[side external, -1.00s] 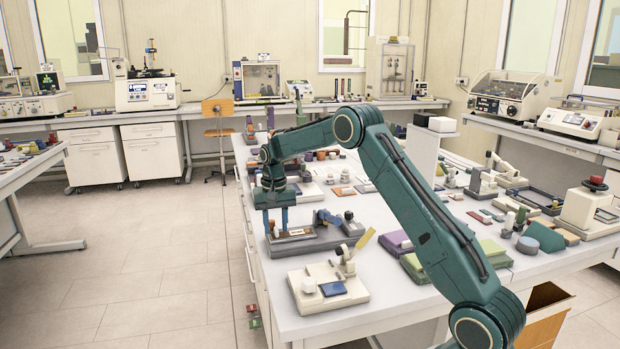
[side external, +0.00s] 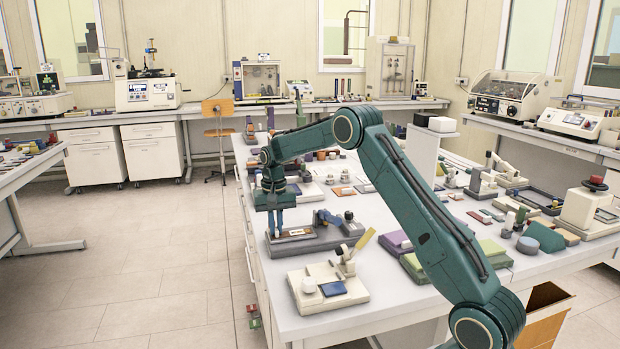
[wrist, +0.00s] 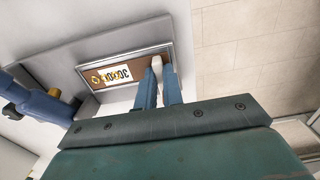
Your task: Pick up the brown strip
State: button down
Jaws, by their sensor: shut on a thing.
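The brown strip (side external: 296,233), with a white printed label, lies in a framed recess on a grey test fixture (side external: 310,245) near the table's left edge. In the wrist view the strip (wrist: 108,84) lies flat, its label reading sideways. A small white peg (wrist: 157,62) stands at the strip's right end there. My gripper (side external: 275,235) points down over the strip's left end in the side view. In the wrist view its blue fingers (wrist: 160,74) are closed on the white peg. Whether the peg is fixed to the strip cannot be told.
A blue clamp arm (wrist: 45,105) stands at the strip's other end. A cream fixture (side external: 328,287) with a blue pad is in front, and green and purple blocks (side external: 420,262) lie to the right. The table's left edge is close, with floor beyond.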

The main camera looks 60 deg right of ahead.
jog(key=shift+r, duration=0.2)
notch_tip(320, 180, up, 20)
jog(key=shift+f, duration=0.2)
dwell(0.7)
jog(key=shift+r, duration=0.15)
dwell(0.4)
jog(key=shift+f, duration=10)
jog(key=shift+f, duration=0.15)
jog(key=c, duration=1.5)
grip_release()
jog(key=shift+c, duration=0.2)
